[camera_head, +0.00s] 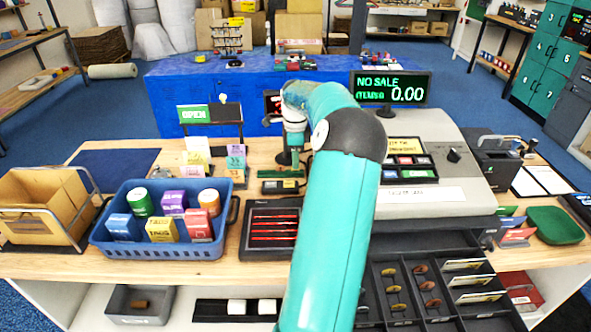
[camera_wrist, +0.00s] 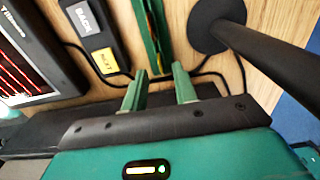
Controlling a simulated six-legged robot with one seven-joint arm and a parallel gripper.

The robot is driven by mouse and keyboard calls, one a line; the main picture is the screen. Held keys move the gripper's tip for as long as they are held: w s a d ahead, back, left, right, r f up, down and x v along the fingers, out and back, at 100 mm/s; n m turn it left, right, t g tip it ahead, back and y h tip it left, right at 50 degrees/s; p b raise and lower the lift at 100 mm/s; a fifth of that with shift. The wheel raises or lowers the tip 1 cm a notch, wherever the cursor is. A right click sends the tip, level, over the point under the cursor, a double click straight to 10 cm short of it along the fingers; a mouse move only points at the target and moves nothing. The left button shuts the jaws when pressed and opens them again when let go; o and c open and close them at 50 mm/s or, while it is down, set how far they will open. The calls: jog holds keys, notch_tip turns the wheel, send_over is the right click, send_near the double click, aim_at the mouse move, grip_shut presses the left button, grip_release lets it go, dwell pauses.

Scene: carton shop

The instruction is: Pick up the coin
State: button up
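Several coins lie in the open cash drawer (camera_head: 405,322) at the lower right in the head view. A row of yellow coins (camera_head: 393,288) sits beside a row of copper-brown coins (camera_head: 427,285); which one is meant I cannot tell. My gripper (camera_wrist: 161,78) is open in the wrist view, its two green fingers apart with nothing held between them. It is over the counter behind the drawer, away from the coins, and my arm hides most of it in the head view. No coin shows in the wrist view.
The register (camera_head: 440,205) rises behind the drawer. In the wrist view, a black post (camera_wrist: 265,50), cables and a BACK/NEXT switch (camera_wrist: 90,35) are close to my gripper.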

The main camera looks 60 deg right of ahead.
notch_tip(320, 180, down, 2)
jog(key=shift+f, duration=0.15)
jog(key=shift+c, duration=0.2)
grip_shut()
jog(key=shift+r, duration=0.2)
